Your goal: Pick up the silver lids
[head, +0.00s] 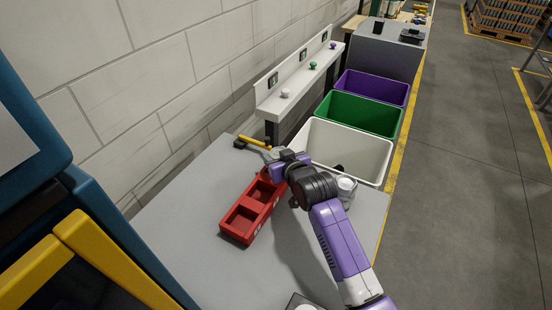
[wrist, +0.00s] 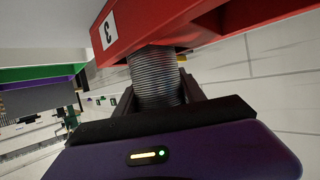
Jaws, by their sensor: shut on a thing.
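In the wrist view, a ridged silver stack of lids (wrist: 157,75) stands between the fingers of my gripper (wrist: 160,98), which is shut on it. The stack's far end meets the red holder (wrist: 205,22), which carries a label "3"; I cannot tell how far it sits inside. In the head view, my gripper (head: 272,171) is at the far end of the red holder (head: 240,222) on the grey table. The lids are hidden there by my gripper and wrist. The near compartments of the holder look empty.
Silver round items (head: 346,188) stand right of my wrist on the table (head: 180,240). A yellow-handled tool (head: 253,143) lies behind the holder. White (head: 350,145), green (head: 358,111) and purple (head: 375,88) bins stand beyond the table. A shelf (head: 300,83) with knobs runs along the wall.

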